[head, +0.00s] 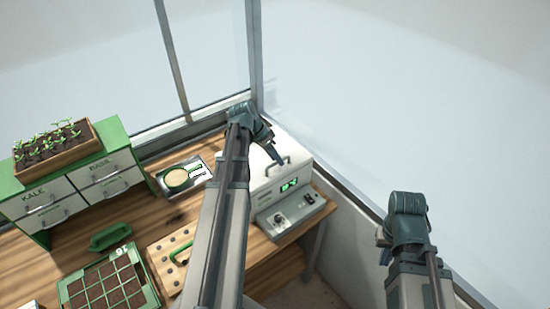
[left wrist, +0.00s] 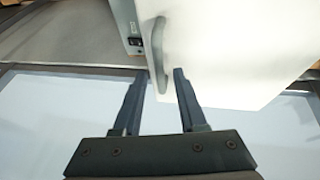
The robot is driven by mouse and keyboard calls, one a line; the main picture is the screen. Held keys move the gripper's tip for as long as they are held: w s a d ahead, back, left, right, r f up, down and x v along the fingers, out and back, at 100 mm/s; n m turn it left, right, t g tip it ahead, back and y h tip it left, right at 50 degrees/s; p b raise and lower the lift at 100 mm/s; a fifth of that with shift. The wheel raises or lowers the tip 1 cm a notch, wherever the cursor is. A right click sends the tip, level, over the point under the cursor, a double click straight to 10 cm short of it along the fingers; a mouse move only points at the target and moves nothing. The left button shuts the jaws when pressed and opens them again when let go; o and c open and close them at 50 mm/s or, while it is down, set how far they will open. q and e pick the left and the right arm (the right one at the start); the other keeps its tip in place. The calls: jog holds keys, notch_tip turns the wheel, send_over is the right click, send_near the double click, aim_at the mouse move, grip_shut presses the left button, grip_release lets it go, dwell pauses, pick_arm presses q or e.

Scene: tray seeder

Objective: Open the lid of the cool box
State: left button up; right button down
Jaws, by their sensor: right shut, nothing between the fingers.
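The white cool box (head: 301,178) stands at the right end of the bench, with a green display on its front. Its lid (head: 295,152) is shut and has a grey handle (head: 267,172), partly behind my left gripper (head: 276,157). In the left wrist view the pale lid (left wrist: 235,45) fills the upper right, and the grey handle (left wrist: 163,45) rises from between the fingertips. There my left gripper (left wrist: 160,74) is open, its fingers on either side of the handle's near end. Contact cannot be told. My right arm shows at the right; its fingers are hidden.
A grey control box (head: 290,212) stands in front of the cool box. A metal tray (head: 183,178) with a green-rimmed round item lies to its left. A drawer cabinet (head: 122,150), a seed tray (head: 150,288) and a wooden dibber board (head: 163,262) lie further left. Glazing frames stand behind.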

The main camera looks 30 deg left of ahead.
pick_arm(q)
grip_shut()
dwell(1.2)
